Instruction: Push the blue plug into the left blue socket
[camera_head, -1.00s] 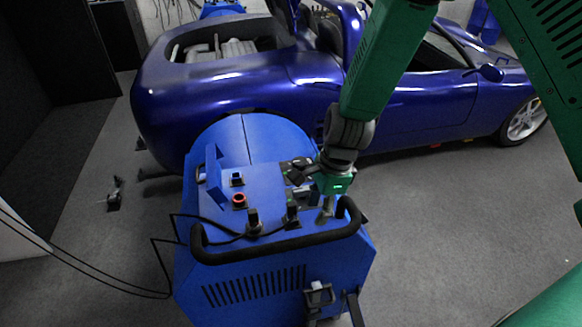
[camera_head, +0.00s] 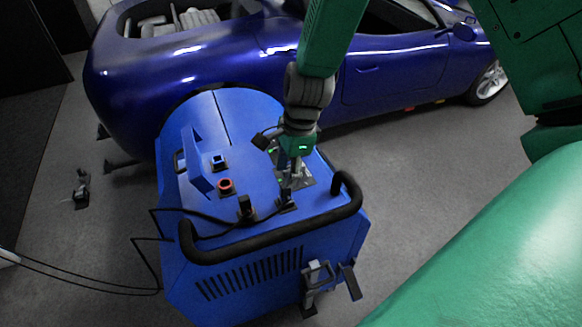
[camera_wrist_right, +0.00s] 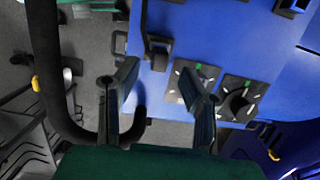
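The blue machine (camera_head: 200,240) carries a black-framed socket with a blue centre (camera_head: 219,163) and a red round socket (camera_head: 226,186) beside a raised blue flap. Two black upright plugs on cables stand near the handle, a left one (camera_head: 247,207) and a right one (camera_head: 288,202). I cannot tell which is the blue plug; neither shows blue. My right gripper (camera_head: 292,178) is just behind the right one, partly overlapping it. In the right wrist view my right fingers (camera_wrist_right: 163,90) are apart and empty, with a black plug (camera_wrist_right: 157,52) slightly ahead of them. My left gripper is not in view.
A black handle bar (camera_head: 280,230) runs along the machine's front edge; its end is close to my right fingers. Knobs (camera_wrist_right: 240,98) with green marks lie beside the right finger. A blue car (camera_head: 200,60) stands behind. Cables run left from the machine.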

